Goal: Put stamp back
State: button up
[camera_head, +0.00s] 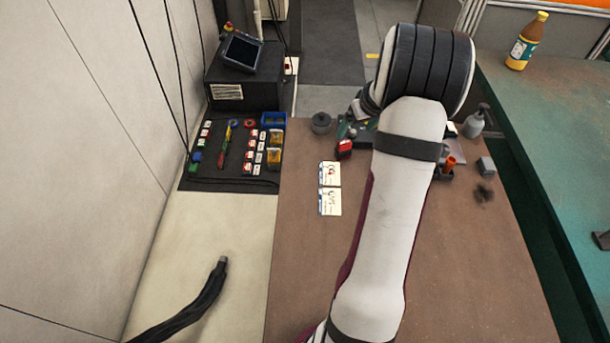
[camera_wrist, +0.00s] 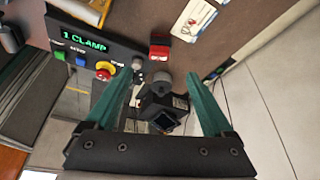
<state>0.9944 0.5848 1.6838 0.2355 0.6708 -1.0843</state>
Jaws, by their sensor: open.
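My gripper (camera_wrist: 160,77) is open in the wrist view, its two teal fingers spread wide with nothing held. In the head view my arm hides most of it. A small red block with black parts (camera_wrist: 159,46), which looks like the stamp, rests on the brown bench beyond the fingertips. It also shows in the head view (camera_head: 345,147), just left of my arm. Two white cards (camera_head: 329,187) with red and dark marks lie near it.
A control panel (camera_wrist: 97,58) reading "1 CLAMP", with coloured buttons, stands left of the fingers in the wrist view. A dark round pot (camera_head: 321,122) sits at the bench's back left. The front left bench is clear.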

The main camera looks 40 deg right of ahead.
jog(key=s+a+r+g+y, duration=0.1)
jog(key=a+r, duration=0.2)
jog(key=a, duration=0.7)
jog(key=a+r+y, duration=0.1)
jog(key=a+r, duration=0.2)
jog(key=a, duration=0.7)
jog(key=s+a+r+g+y, duration=0.1)
jog(key=a+r, duration=0.3)
jog(key=a, duration=0.6)
jog(key=s+a+f+m+g, duration=0.1)
jog(key=s+a+g, duration=0.1)
jog(key=s+a, duration=1)
jog(key=s, duration=0.4)
jog(key=shift+s+a+y, duration=0.2)
jog(key=shift+y, duration=0.1)
